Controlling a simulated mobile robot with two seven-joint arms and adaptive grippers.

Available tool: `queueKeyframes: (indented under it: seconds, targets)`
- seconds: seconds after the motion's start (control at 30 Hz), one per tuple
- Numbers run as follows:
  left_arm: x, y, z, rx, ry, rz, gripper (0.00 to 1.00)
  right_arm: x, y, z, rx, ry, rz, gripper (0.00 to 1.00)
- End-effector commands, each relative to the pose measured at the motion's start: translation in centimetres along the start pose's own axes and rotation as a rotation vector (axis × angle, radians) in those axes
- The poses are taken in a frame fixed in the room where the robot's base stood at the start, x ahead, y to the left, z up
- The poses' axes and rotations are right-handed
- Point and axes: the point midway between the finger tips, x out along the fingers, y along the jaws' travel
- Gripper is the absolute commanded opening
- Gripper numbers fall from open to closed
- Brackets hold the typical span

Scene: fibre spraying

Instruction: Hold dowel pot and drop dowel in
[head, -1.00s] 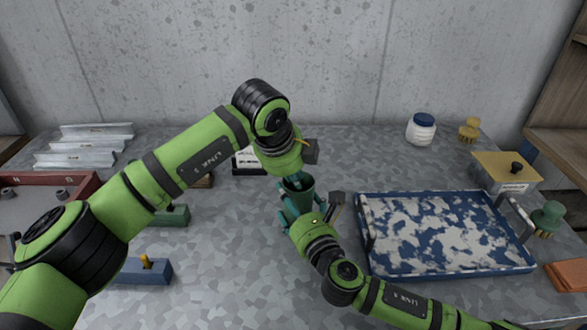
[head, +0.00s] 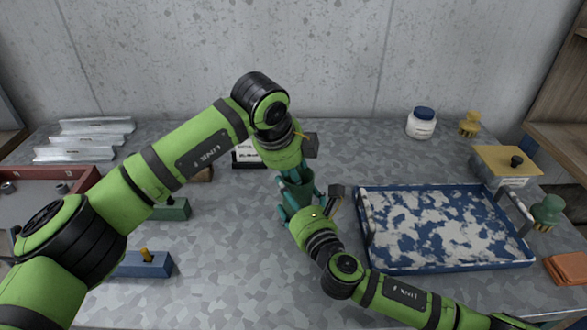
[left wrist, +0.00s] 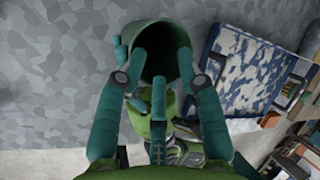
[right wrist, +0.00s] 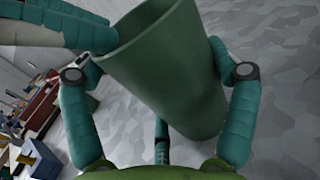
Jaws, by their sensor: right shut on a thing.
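A dark green tapered pot (head: 298,196) is held above the table in my right gripper (head: 299,211). In the right wrist view the pot (right wrist: 165,85) is tilted, with one finger of my right gripper on each side. My left gripper (head: 295,179) is just above the pot's mouth. No dowel can be made out; the pot's bottom is in shadow.
A blue-rimmed tray (head: 445,268) with a mottled white surface lies on the right. Blue (head: 147,265) and green (head: 176,210) blocks lie on the left, near a red-walled tray (head: 40,173). A white jar (head: 421,124) stands at the back right. The front centre table is clear.

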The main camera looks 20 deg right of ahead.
Motion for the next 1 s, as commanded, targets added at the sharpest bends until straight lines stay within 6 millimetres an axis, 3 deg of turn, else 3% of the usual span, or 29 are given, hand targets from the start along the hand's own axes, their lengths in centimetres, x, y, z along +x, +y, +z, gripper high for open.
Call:
queueKeyframes:
  seconds: [0.53, 0.7, 1.0]
  targets:
    - [-10.1, 0.0, 0.1, 0.001, -0.003, -0.002, 0.4, 0.1, -0.1, 0.1, 0.0, -0.002, -0.003, 0.51]
    - [-11.5, 0.0, 0.1, -0.001, -0.002, -0.002, 0.4, 0.1, -0.1, 0.1, 0.0, -0.002, -0.003, 0.51]
    - [-11.8, 0.0, 0.1, 0.0, -0.001, -0.001, 0.4, 0.0, -0.1, 0.1, 0.0, -0.002, -0.003, 0.51]
